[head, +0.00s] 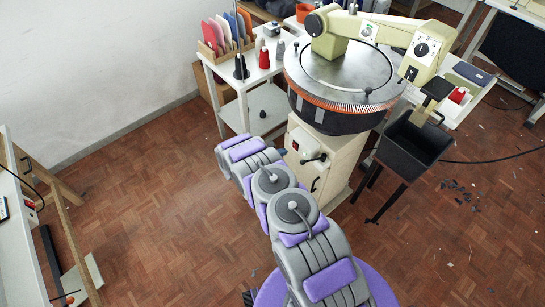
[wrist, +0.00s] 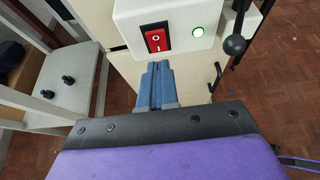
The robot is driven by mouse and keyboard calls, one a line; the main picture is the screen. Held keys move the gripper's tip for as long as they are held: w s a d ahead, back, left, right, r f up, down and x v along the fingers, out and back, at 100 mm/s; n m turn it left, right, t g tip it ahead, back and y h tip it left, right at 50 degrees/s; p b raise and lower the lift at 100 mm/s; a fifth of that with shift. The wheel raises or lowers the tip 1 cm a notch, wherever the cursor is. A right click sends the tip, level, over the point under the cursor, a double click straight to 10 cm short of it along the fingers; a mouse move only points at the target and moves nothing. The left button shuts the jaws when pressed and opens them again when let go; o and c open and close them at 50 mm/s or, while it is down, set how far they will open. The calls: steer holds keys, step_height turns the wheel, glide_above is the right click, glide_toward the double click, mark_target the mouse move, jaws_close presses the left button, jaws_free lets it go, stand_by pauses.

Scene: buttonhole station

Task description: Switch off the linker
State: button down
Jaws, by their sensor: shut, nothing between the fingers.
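The linker (head: 345,68) is a round metal-topped machine with a cream arm, on a cream cabinet (head: 335,165). A white switch box (wrist: 195,15) on the cabinet front carries a red rocker switch (wrist: 156,39), marked O above and I below. Which half is pressed in is unclear. In the head view my arm reaches to the cabinet and hides most of the gripper.
A black-knobbed lever (wrist: 235,45) hangs right of the box, with a dark handle (wrist: 216,77) below it on the cabinet. A white shelf table (head: 232,78) with yarn cones stands left. A black bin (head: 412,148) stands right.

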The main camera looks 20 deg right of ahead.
mark_target(294, 144)
steer(key=shift+w+d+r+b, duration=0.1)
steer(key=shift+w+d+b, duration=0.3)
steer(key=shift+d, duration=0.6)
steer(key=shift+w+d+r+b, duration=0.15)
steer(key=shift+w+d, duration=0.35)
steer(key=shift+d, duration=0.5)
steer(key=shift+d+f, duration=0.1)
steer(key=shift+d+r+y+p, duration=0.25)
steer(key=shift+d+y+p, duration=0.05)
steer(key=shift+d+p, duration=0.1)
steer(key=shift+w+a+f, duration=0.1)
steer(key=shift+a+f, duration=0.05)
steer(key=shift+f, duration=0.05)
steer(key=shift+r, duration=0.1)
steer(key=shift+r+p, duration=0.35)
steer(key=shift+r, duration=0.4)
steer(key=shift+a, duration=0.1)
